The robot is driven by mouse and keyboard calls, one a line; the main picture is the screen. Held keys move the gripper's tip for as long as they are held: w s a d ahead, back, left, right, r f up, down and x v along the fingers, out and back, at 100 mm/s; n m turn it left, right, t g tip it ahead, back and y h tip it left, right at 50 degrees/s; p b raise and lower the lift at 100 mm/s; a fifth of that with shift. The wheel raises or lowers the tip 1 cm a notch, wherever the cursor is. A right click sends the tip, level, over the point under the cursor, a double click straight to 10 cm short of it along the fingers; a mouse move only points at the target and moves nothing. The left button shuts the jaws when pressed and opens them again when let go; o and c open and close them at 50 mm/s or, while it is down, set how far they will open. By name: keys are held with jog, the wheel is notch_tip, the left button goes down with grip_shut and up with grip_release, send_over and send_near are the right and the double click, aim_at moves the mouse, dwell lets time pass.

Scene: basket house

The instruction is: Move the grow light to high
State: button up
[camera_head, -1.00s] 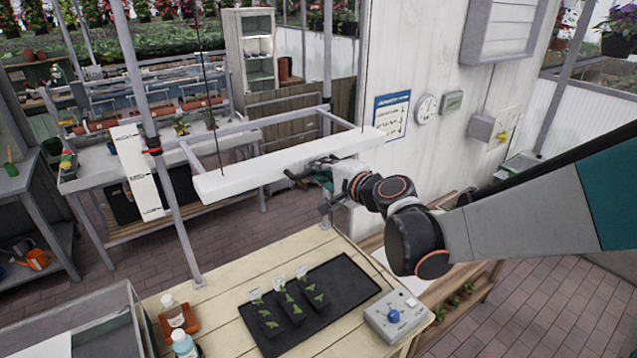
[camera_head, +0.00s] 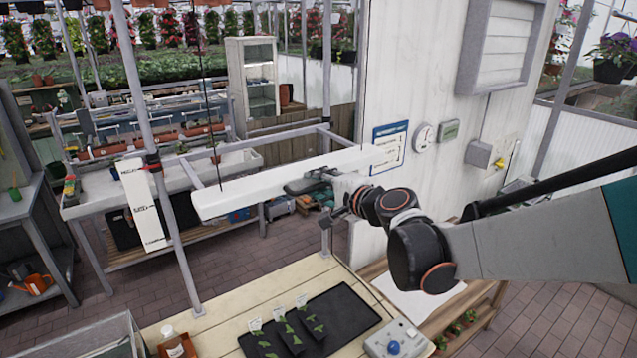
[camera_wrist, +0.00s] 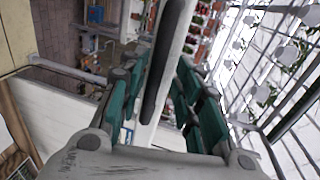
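A white scale board (camera_head: 142,205) with small unreadable labels stands by the left post. The frame's dark collar (camera_head: 151,163) is near the board's top end.
Below the light, a table (camera_head: 220,310) carries a black tray (camera_head: 345,308) of seedlings, a bottle (camera_head: 172,338) and a control box with a blue knob (camera_head: 394,347). A white wall with a clock (camera_head: 423,137) stands behind my arm on the right.

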jog(key=shift+w+a+f, duration=0.1)
jog(key=shift+w+f, duration=0.1)
jog(key=v, duration=1.2)
jog(key=s+d+f+n+g+h+b, duration=0.2)
jog(key=s+f+b, duration=0.5)
jog(key=f, duration=0.4)
jog(key=s+d+f+n+g+h+b, duration=0.2)
jog(key=s+d+f+n+h+b, duration=0.2)
jog(key=f, duration=0.7)
jog(key=s+d+f+n+g+h+b, duration=0.2)
jog(key=s+d+f+n+b, duration=0.3)
jog(key=s+f+b, duration=0.6)
jog(key=shift+d+h+b, duration=0.4)
jog(key=shift+d+b, duration=0.1)
jog(key=shift+d, duration=0.3)
jog(key=shift+f, duration=0.15)
